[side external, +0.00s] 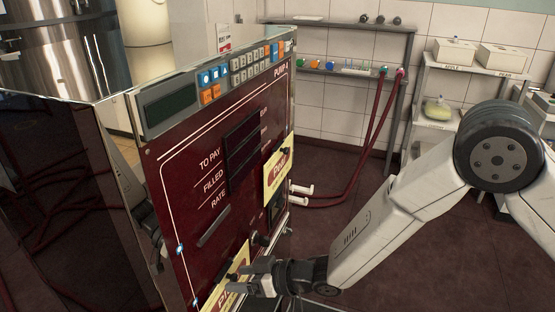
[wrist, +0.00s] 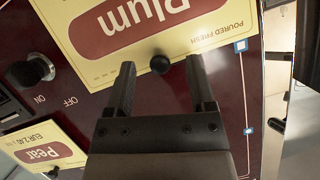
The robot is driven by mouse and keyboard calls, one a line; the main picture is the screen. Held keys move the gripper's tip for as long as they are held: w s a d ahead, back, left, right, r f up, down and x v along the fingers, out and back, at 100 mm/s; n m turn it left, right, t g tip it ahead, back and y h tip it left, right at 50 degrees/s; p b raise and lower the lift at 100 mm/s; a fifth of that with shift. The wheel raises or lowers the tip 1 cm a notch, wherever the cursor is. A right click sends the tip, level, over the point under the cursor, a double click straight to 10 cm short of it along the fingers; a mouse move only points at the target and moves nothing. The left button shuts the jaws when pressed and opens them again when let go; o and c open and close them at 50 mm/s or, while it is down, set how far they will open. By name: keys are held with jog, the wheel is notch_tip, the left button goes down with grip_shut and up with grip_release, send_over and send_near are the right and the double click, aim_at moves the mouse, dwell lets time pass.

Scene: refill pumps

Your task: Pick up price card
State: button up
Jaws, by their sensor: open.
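Two yellow price cards are on the dark red pump panel. The larger Plum card (wrist: 115,60) fills the top of the wrist view, upside down, with a black knob (wrist: 160,64) at its edge. It also shows low on the panel in the side view (side external: 224,298), partly hidden by my gripper. The Pear card (wrist: 42,152) is at the lower left of the wrist view and higher on the panel in the side view (side external: 277,176). My gripper (wrist: 160,70) is open and empty, its fingertips on either side of the knob; I cannot tell whether they touch the card.
A black ON/OFF switch (wrist: 34,70) sticks out between the cards. The pump panel (side external: 190,185) has keys and a display at its top. Red hoses (side external: 380,115) hang from a rack at the back. A white shelf (side external: 470,67) holds boxes on the right.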

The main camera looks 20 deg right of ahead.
jog(key=shift+w+a+f, duration=0.1)
jog(key=shift+w+a, duration=0.1)
jog(key=shift+a, duration=0.05)
jog(key=shift+c, duration=0.3)
grip_shut()
